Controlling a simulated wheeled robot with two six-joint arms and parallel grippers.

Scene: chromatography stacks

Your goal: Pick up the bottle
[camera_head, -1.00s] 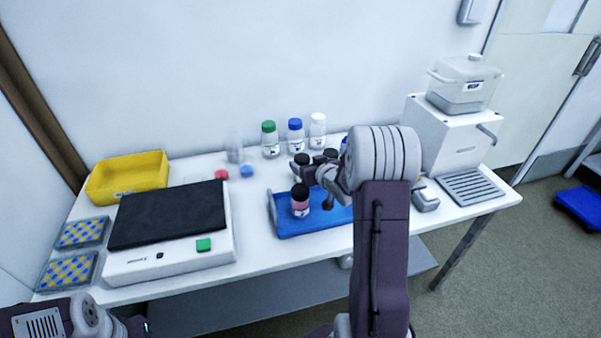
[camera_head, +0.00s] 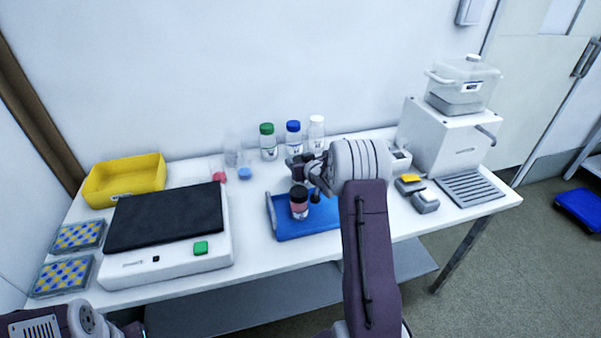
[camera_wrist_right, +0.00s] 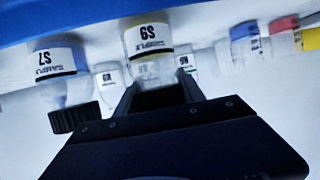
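In the right wrist view, which looks upside down, a clear bottle (camera_wrist_right: 149,42) with a white sample label and yellowish content stands between the fingers of my right gripper (camera_wrist_right: 160,92). Its dark cap sits between the fingertips; whether they press on it is unclear. In the head view my right gripper (camera_head: 298,167) is over the back left of the blue tray (camera_head: 290,230) and mostly covers the bottle there. A black-capped bottle with pink content (camera_head: 299,204) stands on the tray in front of it. My left gripper (camera_head: 139,328) barely shows at the bottom left.
Bottles with green (camera_head: 267,141), blue (camera_head: 293,139) and white (camera_head: 316,133) caps stand behind the tray. A black-topped device (camera_head: 165,217) and yellow bin (camera_head: 124,181) are left. A neighbouring bottle (camera_wrist_right: 60,75) stands close beside the gripped area in the wrist view.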

